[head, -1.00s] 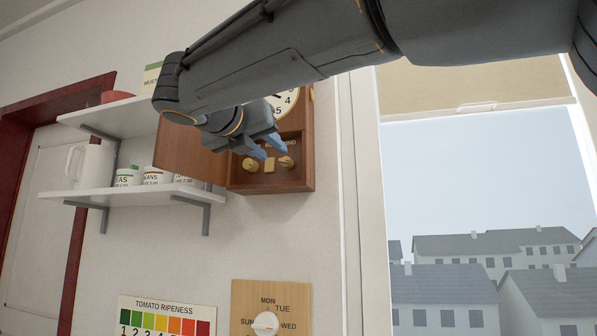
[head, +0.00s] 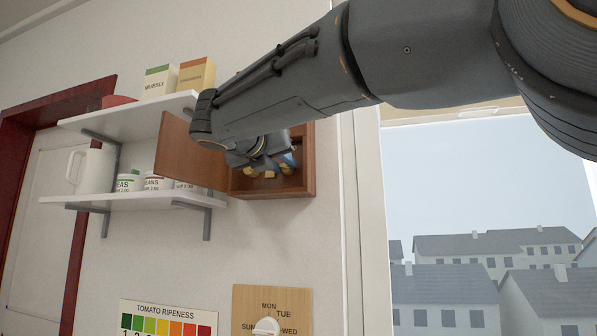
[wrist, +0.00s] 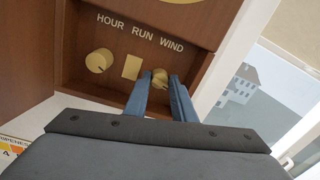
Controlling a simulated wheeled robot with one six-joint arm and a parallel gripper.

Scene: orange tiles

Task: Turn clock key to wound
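The clock (head: 306,170) is a brown wooden case on the wall with its door open to the left. The wrist view shows the case's lower compartment (wrist: 100,30) labelled HOUR, RUN and WIND. The brass wind key (wrist: 160,78) sits under WIND at the right. My gripper (wrist: 161,83) is open, with its two blue fingers on either side of the key. I cannot tell whether either finger touches it. In the head view my gripper (head: 278,164) is at the case's opening, and my arm hides the clock's dial and most of the key.
A round brass knob (wrist: 98,61) under HOUR and a flat brass piece (wrist: 132,67) under RUN sit left of the key. The open door (head: 190,152) stands close to my wrist. Shelves (head: 130,200) with jars are further left; a window (head: 480,190) is at the right.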

